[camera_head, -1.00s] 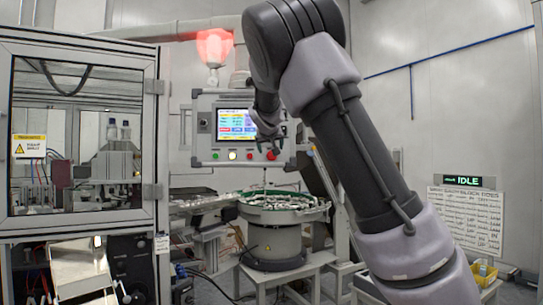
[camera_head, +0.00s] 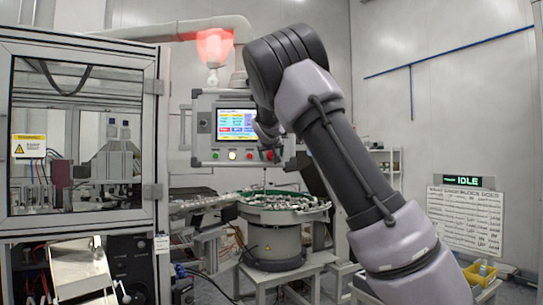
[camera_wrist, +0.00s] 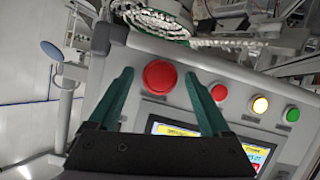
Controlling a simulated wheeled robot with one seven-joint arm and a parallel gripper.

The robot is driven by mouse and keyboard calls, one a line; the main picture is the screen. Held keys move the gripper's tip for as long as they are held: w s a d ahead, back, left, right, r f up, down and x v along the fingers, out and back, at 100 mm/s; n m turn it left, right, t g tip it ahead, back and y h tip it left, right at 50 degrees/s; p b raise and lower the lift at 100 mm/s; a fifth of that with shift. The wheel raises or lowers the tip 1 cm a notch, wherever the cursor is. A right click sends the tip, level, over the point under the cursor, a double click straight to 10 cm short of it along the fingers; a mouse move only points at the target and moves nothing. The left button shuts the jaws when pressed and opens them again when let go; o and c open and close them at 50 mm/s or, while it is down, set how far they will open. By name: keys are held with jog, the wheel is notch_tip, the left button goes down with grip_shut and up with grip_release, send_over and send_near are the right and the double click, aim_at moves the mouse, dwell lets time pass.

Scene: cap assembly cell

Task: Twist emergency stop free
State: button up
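The emergency stop is a round red button (camera_wrist: 160,75) on the grey control panel (camera_wrist: 120,55). In the wrist view it shows between and beyond the two green fingertips of my gripper (camera_wrist: 159,74). The fingers are spread wide and nothing is held between them. I cannot tell how far the tips are from the button. In the head view the control panel (camera_head: 201,145) hangs above the feeder, and my gripper (camera_head: 270,150) is at its lower right, partly covering the button area.
The panel has a lit screen (camera_head: 236,122). A bowl feeder (camera_head: 280,215) stands below. A red lamp (camera_head: 213,47) glows above. A sign (camera_head: 468,181) reads IDLE.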

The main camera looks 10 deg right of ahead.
grip_shut()
jog(key=shift+d+m, duration=0.1)
jog(key=shift+m, duration=0.2)
jog(key=shift+s+d+m+t+y, duration=0.1)
jog(key=shift+d+m+t+y, duration=0.05)
jog(key=shift+m+y, duration=0.8)
jog(key=shift+d+m+t+y, duration=0.15)
jog(key=shift+m+y, duration=0.5)
jog(key=shift+m, duration=0.5)
jog(key=shift+a+m, duration=0.1)
jog(key=shift+m, duration=0.2)
